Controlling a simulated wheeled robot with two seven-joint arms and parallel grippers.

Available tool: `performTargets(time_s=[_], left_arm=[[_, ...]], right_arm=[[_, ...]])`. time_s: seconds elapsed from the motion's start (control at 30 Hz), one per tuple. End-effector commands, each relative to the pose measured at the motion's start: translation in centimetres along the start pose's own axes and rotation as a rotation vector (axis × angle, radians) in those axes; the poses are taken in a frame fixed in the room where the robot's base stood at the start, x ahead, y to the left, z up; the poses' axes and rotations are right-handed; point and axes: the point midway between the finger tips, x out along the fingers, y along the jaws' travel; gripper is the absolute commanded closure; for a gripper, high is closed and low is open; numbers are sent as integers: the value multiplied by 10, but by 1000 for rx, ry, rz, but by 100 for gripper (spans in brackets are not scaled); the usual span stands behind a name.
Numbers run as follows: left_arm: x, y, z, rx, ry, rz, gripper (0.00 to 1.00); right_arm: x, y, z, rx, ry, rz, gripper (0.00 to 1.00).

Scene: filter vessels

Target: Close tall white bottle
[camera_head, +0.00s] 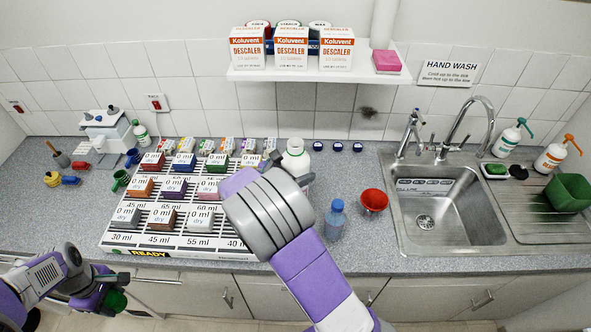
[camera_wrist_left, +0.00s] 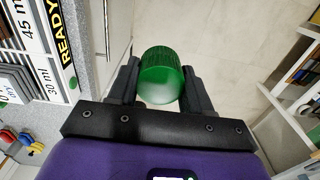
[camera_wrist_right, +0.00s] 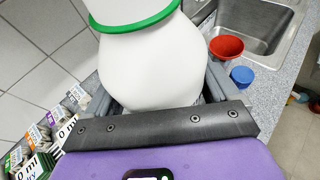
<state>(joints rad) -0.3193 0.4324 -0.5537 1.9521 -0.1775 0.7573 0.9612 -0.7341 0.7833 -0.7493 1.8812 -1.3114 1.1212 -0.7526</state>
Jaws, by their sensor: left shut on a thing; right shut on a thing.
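The tall white bottle (camera_head: 295,158) stands on the counter, partly hidden behind my right arm in the head view. In the right wrist view the white bottle (camera_wrist_right: 150,65) has a green ring round its neck, and my right gripper (camera_wrist_right: 160,95) is shut on its body. Its top lies outside that view. A green ribbed cap (camera_wrist_left: 161,75) is held between the fingers of my left gripper (camera_wrist_left: 160,88). In the head view my left gripper (camera_head: 105,292) is in front of the counter's front edge at lower left, with the green cap (camera_head: 113,301) at its tip.
A rack (camera_head: 122,238) with rows of labelled boxes fills the counter left of the bottle. A blue-capped bottle (camera_head: 335,222) and a red bowl (camera_head: 373,201) stand right of my right arm. The sink (camera_head: 450,213) lies farther right. A shelf (camera_head: 310,76) hangs above.

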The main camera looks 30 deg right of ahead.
Motion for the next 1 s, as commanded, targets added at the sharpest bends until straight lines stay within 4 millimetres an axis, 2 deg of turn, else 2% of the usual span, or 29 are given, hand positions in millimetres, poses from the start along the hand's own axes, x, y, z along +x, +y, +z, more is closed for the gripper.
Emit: performTargets(time_s=[0.17, 0.2, 0.6, 0.87, 1.0], left_arm=[[0, 0, 0, 0, 0, 0, 79], [0, 0, 0, 0, 0, 0, 79], [0, 0, 0, 0, 0, 0, 79], [-1, 0, 0, 0, 0, 0, 79], [-11, 0, 0, 0, 0, 0, 79]], right_arm=[[0, 0, 1, 1, -2, 0, 61], [0, 0, 1, 1, -2, 0, 14], [0, 0, 1, 1, -2, 0, 75], [0, 0, 2, 1, -2, 0, 75], [-5, 0, 14, 2, -1, 1, 75]])
